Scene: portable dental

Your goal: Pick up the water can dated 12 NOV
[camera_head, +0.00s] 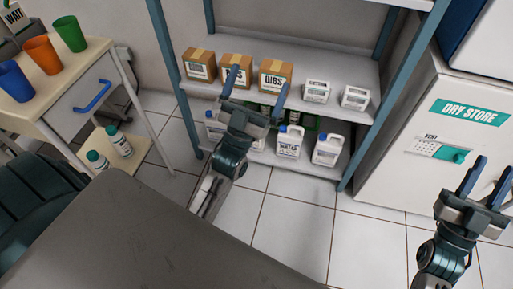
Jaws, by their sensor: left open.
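Several white water cans stand on the lower shelf of the rack. One with a readable WATER label (290,142) is right of my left gripper, and another can (327,150) stands further right. A third can (214,126) is at the left, and part of one more (259,143) shows beside my gripper. The dates are too small to read. My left gripper (256,84) is open and empty, with its fingers in front of the boxes in the picture. My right gripper (496,168) is open and empty at the far right.
Cardboard boxes (275,77) and small white containers (316,92) stand on the shelf above. A white DRY STORE cabinet (395,190) is at the right. A cart (72,75) with cups is at the left. A grey surface (130,235) fills the foreground, with free floor beyond.

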